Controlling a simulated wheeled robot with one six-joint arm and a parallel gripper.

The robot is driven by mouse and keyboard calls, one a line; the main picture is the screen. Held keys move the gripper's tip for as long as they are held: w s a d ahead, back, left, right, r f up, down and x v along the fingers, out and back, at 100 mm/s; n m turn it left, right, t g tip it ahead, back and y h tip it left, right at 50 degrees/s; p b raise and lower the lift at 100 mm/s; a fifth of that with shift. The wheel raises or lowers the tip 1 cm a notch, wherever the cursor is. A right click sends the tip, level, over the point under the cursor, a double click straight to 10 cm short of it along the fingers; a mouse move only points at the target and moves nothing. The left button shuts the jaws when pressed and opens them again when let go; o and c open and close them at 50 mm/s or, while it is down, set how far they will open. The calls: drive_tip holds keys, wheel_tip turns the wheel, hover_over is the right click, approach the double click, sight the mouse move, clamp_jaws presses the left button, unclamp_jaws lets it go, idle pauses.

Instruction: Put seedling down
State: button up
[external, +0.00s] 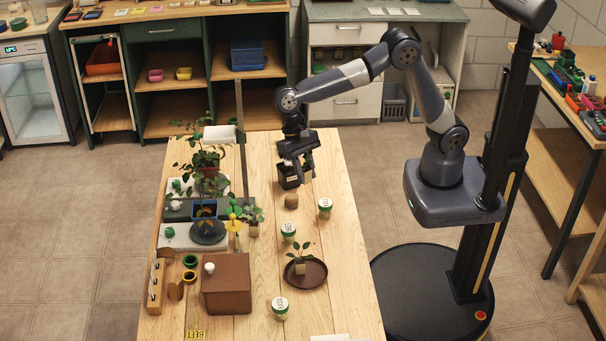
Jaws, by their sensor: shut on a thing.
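My gripper (297,166) points down at a dark square pot (292,182) near the far right part of the wooden table. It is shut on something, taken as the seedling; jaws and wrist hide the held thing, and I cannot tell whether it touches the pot. Another small seedling in a cube block (300,268) stands upright on a round brown saucer (317,277), well nearer the camera than my gripper. A third leafy seedling (252,217) is left of my gripper. A bare brown cube (291,201) sits just in front of the dark pot.
White-and-green cups (325,206) stand along the right of the table. A brown box (227,284), a blue pot (204,209), a tall leafy plant (205,160) and an upright post (241,130) crowd the left. The table's right edge strip is mostly clear.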

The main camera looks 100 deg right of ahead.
drive_tip(key=a+r+m+t, duration=0.1)
drive_tip(key=a+m+t, duration=0.3)
drive_tip(key=a+m, duration=0.95)
drive_tip(key=f, duration=0.5)
drive_tip(key=a+f+n, duration=0.1)
drive_tip(key=f, duration=0.3)
drive_tip(key=a+f+n, duration=0.1)
drive_tip(key=f, duration=0.4)
drive_tip(key=shift+s+a+f+n+p, duration=0.15)
drive_tip(key=shift+s+f+n+p, duration=0.1)
drive_tip(key=shift+f+p, duration=0.05)
drive_tip(key=shift+f, duration=0.1)
drive_tip(key=shift+f, duration=0.5)
drive_tip(key=o, duration=1)
drive_tip(key=shift+c, duration=0.2)
drive_tip(key=shift+r, duration=0.1)
